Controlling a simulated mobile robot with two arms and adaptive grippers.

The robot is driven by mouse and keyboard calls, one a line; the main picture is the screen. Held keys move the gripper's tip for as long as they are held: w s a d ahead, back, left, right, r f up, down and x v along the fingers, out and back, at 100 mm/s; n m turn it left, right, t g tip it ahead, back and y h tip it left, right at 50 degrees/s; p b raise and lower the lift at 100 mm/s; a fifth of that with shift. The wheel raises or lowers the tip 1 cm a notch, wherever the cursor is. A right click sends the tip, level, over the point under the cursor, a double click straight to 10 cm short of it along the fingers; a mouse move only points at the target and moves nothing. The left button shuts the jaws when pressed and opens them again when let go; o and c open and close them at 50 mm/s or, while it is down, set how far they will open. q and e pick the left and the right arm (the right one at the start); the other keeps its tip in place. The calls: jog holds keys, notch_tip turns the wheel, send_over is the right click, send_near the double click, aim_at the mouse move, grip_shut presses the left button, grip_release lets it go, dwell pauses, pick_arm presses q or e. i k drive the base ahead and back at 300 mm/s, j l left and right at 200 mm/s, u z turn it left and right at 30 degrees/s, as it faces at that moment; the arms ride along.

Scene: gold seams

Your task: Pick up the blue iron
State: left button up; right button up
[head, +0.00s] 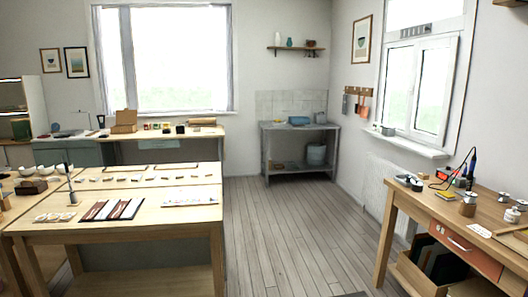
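A slim blue tool handle (471,164), which looks like the blue iron, stands upright at the back of the wooden bench (455,212) on the right. A dark cord or stand curves beside its left side. Its lower end is hard to make out among small items. Neither of my grippers is in view.
The right bench also holds a red device (442,175), small jars and metal pots (512,215). A large wooden table (130,229) with laid-out tools and pieces stands at the left. The plank floor (290,230) between them is clear. A sink stand (300,127) is at the back.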

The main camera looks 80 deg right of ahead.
aim_at(474, 160)
jog(key=z, duration=2)
jog(key=l+z, duration=0.1)
jog(key=z, duration=0.4)
jog(key=l+z, duration=0.1)
jog(key=z, duration=0.35)
jog(key=i+z, duration=0.1)
jog(key=z, duration=0.4)
jog(key=i+l+z, duration=0.1)
jog(key=z, duration=0.4)
jog(key=i+l, duration=0.15)
jog(key=i, duration=0.25)
jog(key=i+l, duration=0.2)
jog(key=i, duration=0.15)
jog(key=i+l+z, duration=0.1)
jog(key=i, duration=0.3)
